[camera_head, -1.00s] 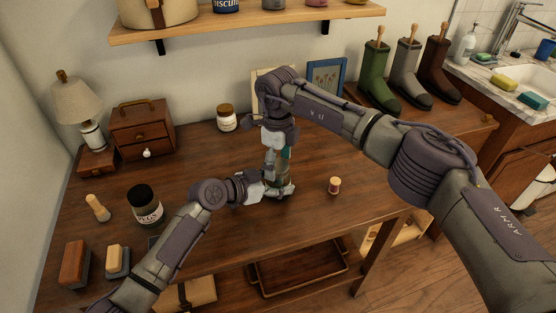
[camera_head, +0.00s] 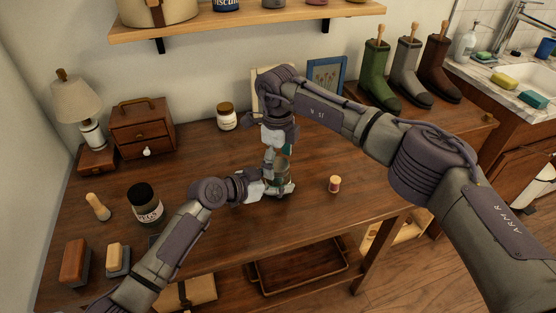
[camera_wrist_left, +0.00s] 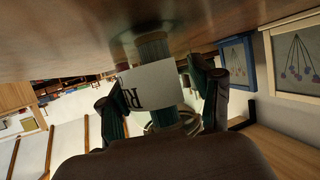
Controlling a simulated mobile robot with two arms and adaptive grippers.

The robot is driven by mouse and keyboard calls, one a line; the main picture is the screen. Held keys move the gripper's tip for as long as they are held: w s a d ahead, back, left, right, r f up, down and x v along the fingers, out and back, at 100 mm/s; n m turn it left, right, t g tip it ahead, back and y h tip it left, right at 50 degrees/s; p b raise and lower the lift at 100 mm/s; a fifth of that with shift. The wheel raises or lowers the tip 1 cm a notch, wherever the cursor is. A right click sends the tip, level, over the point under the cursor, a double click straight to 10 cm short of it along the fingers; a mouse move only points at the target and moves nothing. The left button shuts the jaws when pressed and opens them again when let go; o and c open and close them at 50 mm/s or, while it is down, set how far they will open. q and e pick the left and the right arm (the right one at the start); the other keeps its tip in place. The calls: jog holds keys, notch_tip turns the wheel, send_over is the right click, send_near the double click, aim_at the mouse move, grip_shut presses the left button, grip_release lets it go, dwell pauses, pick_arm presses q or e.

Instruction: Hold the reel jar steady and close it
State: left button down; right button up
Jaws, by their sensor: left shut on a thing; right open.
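The reel jar (camera_head: 282,184) stands on the table, greenish and mostly covered by my grippers in the head view. In the left wrist view, which looks upside down, the jar (camera_wrist_left: 153,52) shows a white label with dark letters between the fingers. My left gripper (camera_head: 268,189) is shut around the jar's lower body from the left. My right gripper (camera_head: 279,156) points down from above, over the jar's top, and is open. Whether it touches the lid cannot be told, and the lid itself is hidden by it. A small spool (camera_head: 334,184) stands right of the jar.
A dark-lidded jar (camera_head: 146,205), a brush (camera_head: 98,207) and two block brushes stand at the left. A gold-lidded jar (camera_head: 227,117), small drawer box (camera_head: 142,128) and lamp (camera_head: 78,100) stand behind. Boots (camera_head: 377,76) stand at the back right. The table's front right is clear.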

notch_tip(320, 180, up, 12)
dwell(0.5)
pick_arm(q)
jog(key=shift+c, duration=0.6)
grip_release()
jog(key=v, duration=1.2)
jog(key=shift+s, duration=0.1)
jog(key=shift+f, duration=0.1)
